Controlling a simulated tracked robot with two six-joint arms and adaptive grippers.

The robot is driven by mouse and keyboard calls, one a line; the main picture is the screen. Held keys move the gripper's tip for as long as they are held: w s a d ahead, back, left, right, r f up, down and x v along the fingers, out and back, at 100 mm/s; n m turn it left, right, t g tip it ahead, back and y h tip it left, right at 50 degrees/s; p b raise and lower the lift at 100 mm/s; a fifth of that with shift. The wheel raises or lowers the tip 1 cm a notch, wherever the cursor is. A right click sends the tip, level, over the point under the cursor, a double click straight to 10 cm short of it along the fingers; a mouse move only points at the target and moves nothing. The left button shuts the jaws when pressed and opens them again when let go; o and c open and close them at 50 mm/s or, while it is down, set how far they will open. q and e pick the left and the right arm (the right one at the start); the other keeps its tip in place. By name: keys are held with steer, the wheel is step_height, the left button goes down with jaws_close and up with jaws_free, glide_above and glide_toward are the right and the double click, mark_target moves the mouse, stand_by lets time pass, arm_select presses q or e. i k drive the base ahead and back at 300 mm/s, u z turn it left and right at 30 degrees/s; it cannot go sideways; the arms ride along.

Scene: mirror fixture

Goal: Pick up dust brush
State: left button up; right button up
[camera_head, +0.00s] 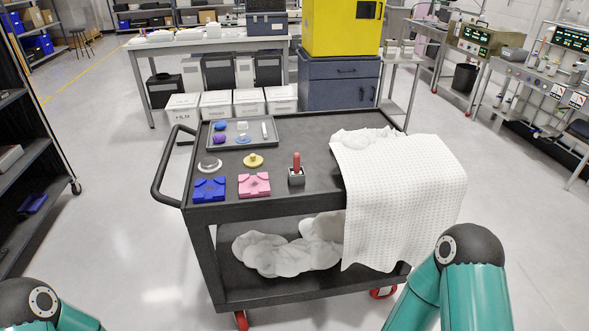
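A red-handled tool (296,162), which looks like the dust brush, stands upright with its lower end hidden in a small dark square holder (296,179). It is on the top of the black cart (325,187), near the middle of the front edge. Teal links of my two arms show at the bottom left and bottom right corners, well apart from the cart top. Both my left and right grippers are outside the picture, so their states do not show.
Left of the holder are a pink fixture (254,185), a blue fixture (208,188), a yellow knobbed piece (253,160) and a round clear piece (209,165). Behind is a grey tray (268,144) with small items. A white cloth (405,195) drapes over the cart's right side.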

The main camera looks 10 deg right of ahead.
mark_target(296, 171)
steer(key=u, duration=0.05)
steer(key=i, duration=0.9)
steer(key=z, duration=0.1)
